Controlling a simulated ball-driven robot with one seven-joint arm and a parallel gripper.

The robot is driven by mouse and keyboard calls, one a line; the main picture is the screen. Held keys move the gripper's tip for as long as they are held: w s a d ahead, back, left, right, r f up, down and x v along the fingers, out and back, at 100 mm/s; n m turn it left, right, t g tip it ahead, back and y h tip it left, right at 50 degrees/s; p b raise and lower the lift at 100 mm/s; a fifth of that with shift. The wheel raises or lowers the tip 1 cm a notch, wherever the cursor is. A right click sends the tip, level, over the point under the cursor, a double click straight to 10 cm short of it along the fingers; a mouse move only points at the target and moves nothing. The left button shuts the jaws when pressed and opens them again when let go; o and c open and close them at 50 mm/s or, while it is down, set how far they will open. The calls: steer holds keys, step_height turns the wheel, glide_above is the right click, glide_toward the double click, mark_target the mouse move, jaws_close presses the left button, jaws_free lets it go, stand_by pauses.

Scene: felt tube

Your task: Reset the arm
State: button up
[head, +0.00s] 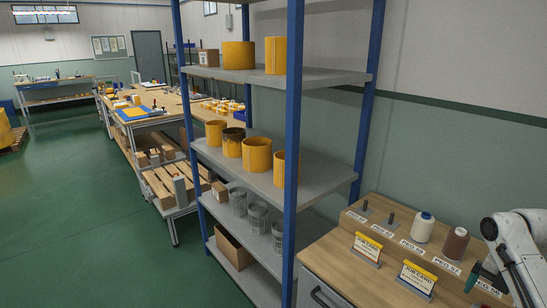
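My arm (515,238) is a white jointed arm at the right edge in the head view. It is bent low over the right end of the wooden bench (345,262). A dark part with a green-tinted piece (474,277) shows at its lower end, near the bench top. The fingertips cannot be made out, so I cannot tell whether my gripper is open or shut. Part of the arm is cut off by the frame's right edge.
A blue-post shelf with yellow felt tubes (257,154) stands left of the bench. A white spool (423,227), a brown spool (455,244) and two job cards (418,277) stand on the bench near my arm. The green floor (85,220) is open at left.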

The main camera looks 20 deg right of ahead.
steer(key=w+a+f+m+t+y, duration=0.1)
steer(key=w+a+f+m, duration=0.15)
steer(key=a, duration=0.55)
steer(key=w+a+f+m+t, duration=0.1)
steer(key=w+a+f+m, duration=0.2)
steer(key=a, duration=0.6)
steer(key=s+a+f+m+y, duration=0.1)
steer(key=s+a+f+m, duration=0.15)
steer(key=a, duration=0.35)
steer(key=s+a+f+m, duration=0.1)
steer(key=a+f+m, duration=0.15)
steer(key=a, duration=0.45)
steer(key=s+a+f+m, duration=0.3)
steer(key=s+a+m, duration=0.3)
steer(key=s, duration=0.3)
steer(key=s+d+m+g+h, duration=0.1)
steer(key=s+m, duration=0.4)
steer(key=s, duration=0.5)
steer(key=shift+s+d+r+m+h, duration=0.15)
steer(key=shift+s+m+h, duration=0.2)
steer(key=shift+h, duration=0.25)
